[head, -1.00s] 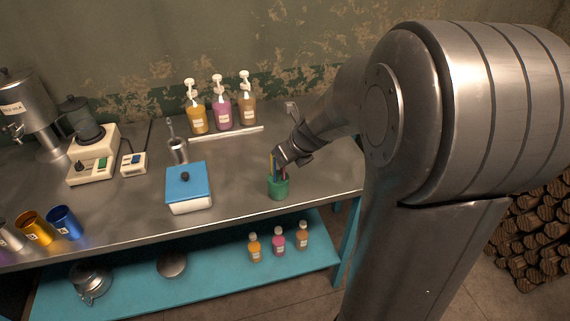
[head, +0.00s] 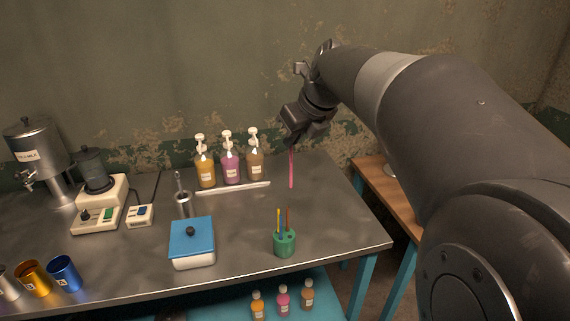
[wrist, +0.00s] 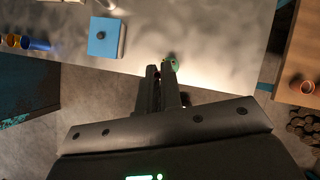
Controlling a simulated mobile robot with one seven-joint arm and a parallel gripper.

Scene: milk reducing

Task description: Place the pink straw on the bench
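The pink straw (head: 291,168) hangs nearly upright below my gripper (head: 293,142), which is shut on its top end. It is above the metal bench (head: 240,210), to the right of the pump bottles and behind the green cup. The green cup (head: 285,245) stands near the bench's front edge with several other straws (head: 284,220) in it. In the wrist view, my gripper's fingers (wrist: 160,72) are close together and point at the bench (wrist: 215,50). The straw is not clear in that view, and the green cup (wrist: 173,62) is partly hidden behind the fingers.
Pump bottles (head: 230,165) stand at the back behind a pale bar (head: 233,188). A blue-lidded box (head: 192,240) is left of the cup. Coloured metal cups (head: 64,273) stand front left. A wooden table (head: 375,185) is to the right. Bench surface right of the cup is clear.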

